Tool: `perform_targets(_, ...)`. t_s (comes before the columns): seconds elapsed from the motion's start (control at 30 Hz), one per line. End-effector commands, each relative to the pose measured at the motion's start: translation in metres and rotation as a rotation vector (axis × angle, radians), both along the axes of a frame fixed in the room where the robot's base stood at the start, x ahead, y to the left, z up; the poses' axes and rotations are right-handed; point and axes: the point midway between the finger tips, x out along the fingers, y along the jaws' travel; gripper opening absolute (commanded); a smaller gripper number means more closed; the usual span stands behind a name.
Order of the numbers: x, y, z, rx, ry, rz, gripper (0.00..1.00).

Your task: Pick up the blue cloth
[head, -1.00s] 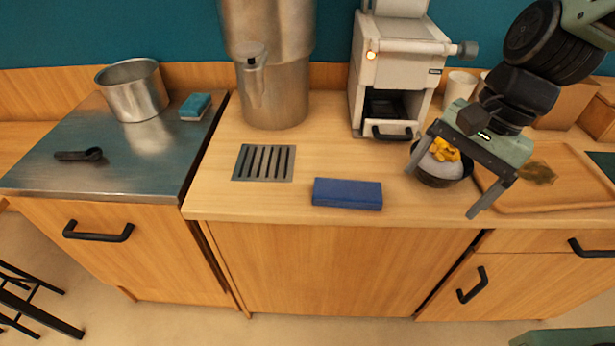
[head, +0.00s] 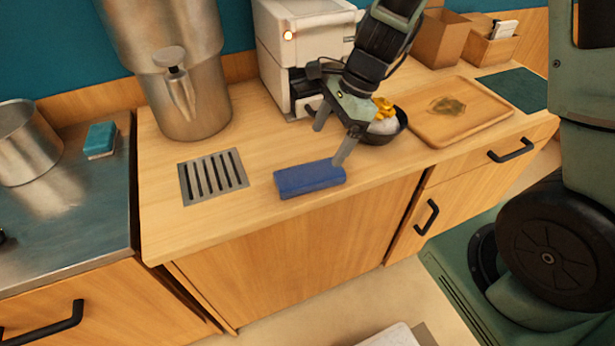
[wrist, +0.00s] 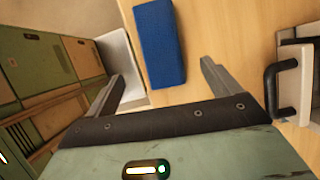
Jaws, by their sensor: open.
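The blue cloth (head: 309,179) is a folded, flat block lying on the wooden counter near its front edge. In the wrist view the blue cloth (wrist: 160,45) lies ahead of the fingertips, between their lines. My gripper (head: 330,140) is open and empty, above the counter just behind and to the right of the cloth. In the head view one fingertip overlaps the cloth's right end; I cannot tell whether it touches. In the wrist view my gripper (wrist: 162,78) has its two fingers spread wide on either side of the cloth's near end.
A metal drain grate (head: 212,176) lies left of the cloth. A dark bowl (head: 385,136) with white and yellow contents and a wooden tray (head: 460,138) stand to the right. A white machine (head: 290,50) and a large metal urn (head: 185,100) stand behind.

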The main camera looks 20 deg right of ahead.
Motion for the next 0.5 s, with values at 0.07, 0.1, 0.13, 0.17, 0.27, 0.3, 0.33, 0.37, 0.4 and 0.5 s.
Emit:
perform_targets(0.07,0.000,0.006,-0.017,0.000,0.004,0.000,0.89)
perform_targets(0.1,0.000,0.008,-0.023,-0.001,0.004,0.001,0.89)
perform_targets(0.13,0.000,0.010,-0.027,0.000,0.003,0.001,0.89)
perform_targets(0.17,0.001,0.012,-0.030,0.000,0.002,0.000,0.89)
perform_targets(0.27,0.001,0.015,-0.037,0.000,0.000,0.000,0.89)
perform_targets(0.3,0.001,0.016,-0.038,0.000,0.000,0.001,0.89)
perform_targets(0.33,0.001,0.016,-0.039,0.000,0.000,0.001,0.89)
perform_targets(0.37,0.001,0.017,-0.041,0.000,0.001,0.001,0.89)
perform_targets(0.4,0.002,0.019,-0.044,0.000,0.001,0.001,0.89)
perform_targets(0.5,0.003,0.024,-0.057,0.000,0.003,0.000,0.89)
